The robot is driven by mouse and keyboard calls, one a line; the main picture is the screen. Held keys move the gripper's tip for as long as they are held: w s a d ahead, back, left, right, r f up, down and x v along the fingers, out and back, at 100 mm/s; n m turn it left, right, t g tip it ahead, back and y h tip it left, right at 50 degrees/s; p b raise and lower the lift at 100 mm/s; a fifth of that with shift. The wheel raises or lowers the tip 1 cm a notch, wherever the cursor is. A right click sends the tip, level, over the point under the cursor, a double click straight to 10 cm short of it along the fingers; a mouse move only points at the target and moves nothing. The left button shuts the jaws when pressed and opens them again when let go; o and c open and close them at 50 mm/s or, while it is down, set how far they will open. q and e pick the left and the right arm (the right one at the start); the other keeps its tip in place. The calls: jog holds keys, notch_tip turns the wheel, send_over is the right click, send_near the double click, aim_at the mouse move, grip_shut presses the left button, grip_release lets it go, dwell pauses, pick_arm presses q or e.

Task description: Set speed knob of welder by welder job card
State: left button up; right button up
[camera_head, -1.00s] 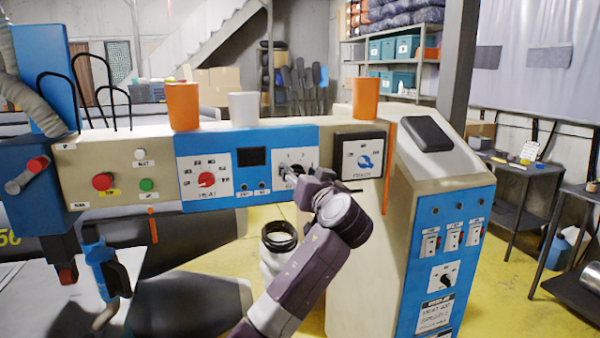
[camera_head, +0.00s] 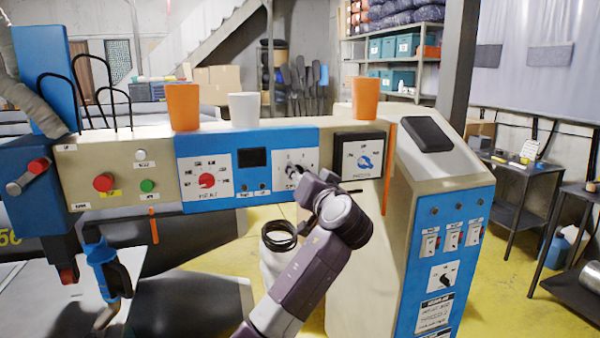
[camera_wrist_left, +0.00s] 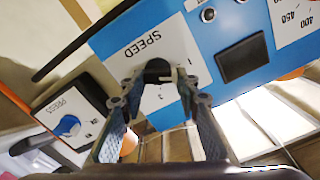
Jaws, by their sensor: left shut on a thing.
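The welder's blue front panel (camera_head: 225,193) spans the middle of the head view. Its white SPEED dial plate (camera_head: 309,158) is partly hidden by my left gripper (camera_head: 292,172). In the left wrist view the plate appears upside down, with the black speed knob (camera_wrist_left: 158,69) between my fingertips. My left gripper is shut on this knob; the knob's pointer and most of the scale are hard to read. The HEAT dial with a red knob (camera_head: 207,180) is to the left. I cannot make out a welder job card. My right gripper is out of view.
A PRESS dial with a blue knob (camera_head: 365,162) is right of the SPEED dial. Orange cups (camera_head: 183,107) and a white cup (camera_head: 243,110) stand on top of the welder. A red button (camera_head: 103,182) and a green button (camera_head: 147,186) are at the left.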

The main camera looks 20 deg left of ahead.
pick_arm(q)
jog(key=shift+w+d+m+p, duration=0.1)
jog(key=shift+m+p, duration=0.8)
jog(key=shift+m, duration=0.9)
jog(key=shift+d+m+p, duration=0.1)
jog(key=shift+m+p, duration=0.8)
jog(key=shift+m, duration=0.9)
jog(key=shift+f, duration=0.1)
jog(key=o, duration=1.2)
jog(key=shift+c, duration=0.2)
jog(key=v, duration=1.2)
